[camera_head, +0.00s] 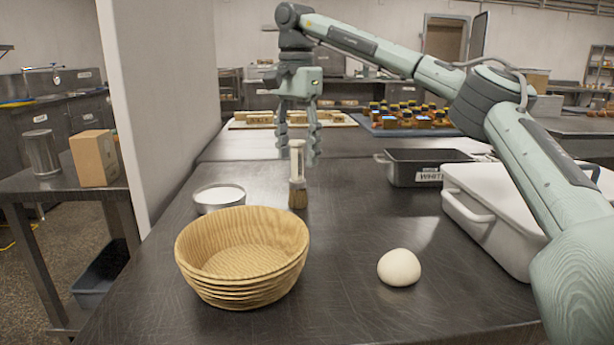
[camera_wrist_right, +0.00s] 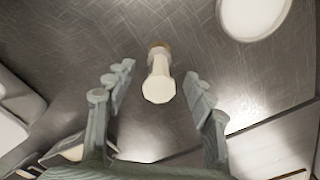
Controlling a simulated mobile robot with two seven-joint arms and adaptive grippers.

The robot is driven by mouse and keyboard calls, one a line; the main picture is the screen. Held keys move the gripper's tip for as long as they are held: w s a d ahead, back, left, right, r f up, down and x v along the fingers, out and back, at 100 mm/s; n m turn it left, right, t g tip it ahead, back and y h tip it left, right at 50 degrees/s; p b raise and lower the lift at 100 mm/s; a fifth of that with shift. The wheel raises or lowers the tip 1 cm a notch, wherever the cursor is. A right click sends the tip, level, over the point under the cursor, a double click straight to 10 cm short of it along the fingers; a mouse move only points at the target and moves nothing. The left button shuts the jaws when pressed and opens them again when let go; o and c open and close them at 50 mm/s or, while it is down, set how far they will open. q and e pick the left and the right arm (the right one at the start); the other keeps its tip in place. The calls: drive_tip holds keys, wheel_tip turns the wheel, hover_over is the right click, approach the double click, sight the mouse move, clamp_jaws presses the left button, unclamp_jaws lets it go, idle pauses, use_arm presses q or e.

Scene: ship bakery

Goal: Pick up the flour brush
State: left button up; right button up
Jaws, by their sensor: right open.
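The flour brush (camera_head: 298,178) stands upright on the dark metal table, bristles down, with a pale handle pointing up. My right gripper (camera_head: 299,150) is open and points down above and around the level of the handle's top. In the right wrist view the brush handle (camera_wrist_right: 159,84) shows end-on between the two spread fingers of the gripper (camera_wrist_right: 157,112), slightly beyond their tips. No contact between fingers and handle is visible there. My left gripper is not in view.
A stack of wicker baskets (camera_head: 243,277) stands in front of the brush, and a round tin of white powder (camera_head: 219,196) is to its left. A dough ball (camera_head: 399,268), a black pan (camera_head: 428,172) and a white lidded container (camera_head: 500,225) are to the right. Jars (camera_head: 405,117) stand behind.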

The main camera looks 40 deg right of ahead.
sight(298, 180)
drive_tip(key=shift+f, duration=0.45)
wheel_tip(298, 180, down, 7)
drive_tip(key=shift+s+r, duration=0.1)
drive_tip(key=shift+r, duration=0.05)
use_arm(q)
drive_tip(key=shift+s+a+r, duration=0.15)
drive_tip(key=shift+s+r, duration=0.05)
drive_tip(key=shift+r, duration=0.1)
use_arm(e)
drive_tip(key=shift+c, duration=0.6)
drive_tip(key=c, duration=0.5)
clamp_jaws()
drive_tip(key=shift+r, duration=0.1)
